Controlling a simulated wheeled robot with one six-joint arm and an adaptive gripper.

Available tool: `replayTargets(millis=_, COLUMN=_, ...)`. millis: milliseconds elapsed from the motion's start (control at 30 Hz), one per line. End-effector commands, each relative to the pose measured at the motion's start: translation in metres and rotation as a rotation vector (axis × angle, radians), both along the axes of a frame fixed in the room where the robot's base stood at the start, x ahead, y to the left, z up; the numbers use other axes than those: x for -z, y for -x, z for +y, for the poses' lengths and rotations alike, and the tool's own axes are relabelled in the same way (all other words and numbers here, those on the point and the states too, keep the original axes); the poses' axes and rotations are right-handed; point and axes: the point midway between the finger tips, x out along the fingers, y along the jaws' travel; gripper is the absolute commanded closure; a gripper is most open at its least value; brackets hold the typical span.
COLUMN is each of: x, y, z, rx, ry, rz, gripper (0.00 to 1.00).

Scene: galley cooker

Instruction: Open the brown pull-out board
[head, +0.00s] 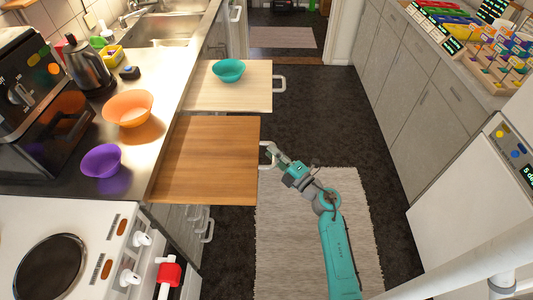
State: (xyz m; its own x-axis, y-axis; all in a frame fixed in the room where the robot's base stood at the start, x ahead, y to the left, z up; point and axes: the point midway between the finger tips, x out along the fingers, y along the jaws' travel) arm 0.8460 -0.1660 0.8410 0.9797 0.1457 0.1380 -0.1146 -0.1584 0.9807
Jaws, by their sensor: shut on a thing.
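The brown pull-out board (207,160) sticks out from under the left counter, over the floor. A white handle (264,147) sits at its right edge. My gripper (270,157) is at this handle, at the end of my teal and grey arm, and is shut on it. The fingertips are small in the head view, and the exact grip is hard to make out. How the board meets the counter at its left edge shows plainly, but its runners are hidden underneath.
A paler pull-out board (205,95) beyond it is also out and bears a teal bowl (229,70). An orange bowl (128,108) and a purple bowl (101,160) stand on the counter. The cooker (60,250) is nearest left. Floor and a light rug (285,230) lie clear to the right.

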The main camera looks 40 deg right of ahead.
Motion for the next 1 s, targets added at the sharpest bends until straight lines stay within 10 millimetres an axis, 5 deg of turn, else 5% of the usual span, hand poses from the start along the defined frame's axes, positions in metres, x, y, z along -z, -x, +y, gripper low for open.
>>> replayTargets(millis=333, x=0.0, y=0.001, z=-0.001, rx=0.001, ry=0.0, rz=0.0, gripper=1.0)
replayTargets(millis=367, x=0.0, y=0.001, z=-0.001, rx=0.001, ry=0.0, rz=0.0, gripper=0.81)
replayTargets(millis=467, x=0.0, y=0.0, z=-0.001, rx=0.001, ry=0.0, rz=0.0, gripper=0.58)
replayTargets(millis=833, x=0.001, y=0.004, z=-0.001, rx=0.001, ry=0.0, rz=0.0, gripper=0.58)
replayTargets(millis=1000, x=0.004, y=0.024, z=-0.005, rx=0.004, ry=-0.001, rz=0.001, gripper=0.58)
